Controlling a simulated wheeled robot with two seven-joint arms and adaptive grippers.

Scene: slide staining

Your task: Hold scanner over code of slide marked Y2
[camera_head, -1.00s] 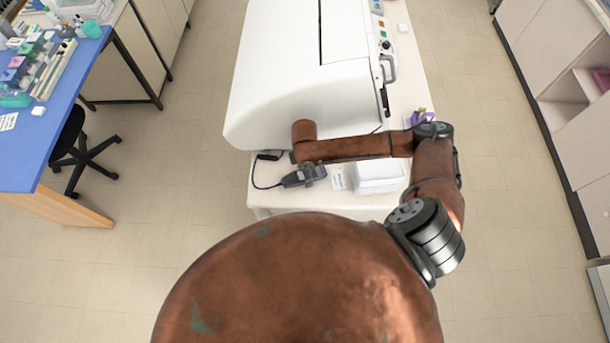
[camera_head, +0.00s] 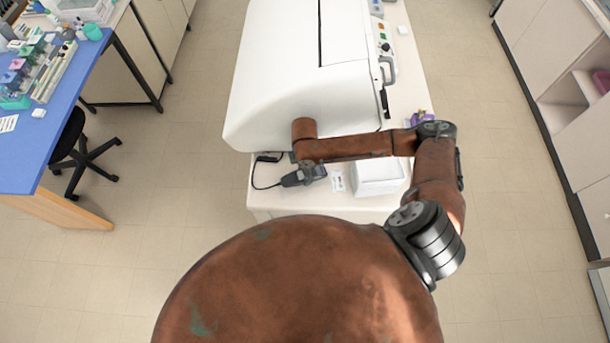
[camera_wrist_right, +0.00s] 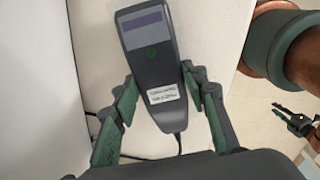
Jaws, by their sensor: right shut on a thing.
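My right gripper (camera_wrist_right: 158,82) is shut on the dark handheld scanner (camera_wrist_right: 151,60). The green-padded fingers lie on both sides of its body. In the head view the scanner (camera_head: 292,179) is over the front part of the white table (camera_head: 272,201), in front of the large white machine. No slide marked Y2 can be made out in either view.
A white box (camera_head: 378,181) and a small white card-like item (camera_head: 337,181) lie right of the scanner. The large white machine (camera_head: 290,80) fills the table behind. A purple item (camera_head: 421,117) is near the right edge. A blue bench (camera_head: 45,140) with staining items stands left.

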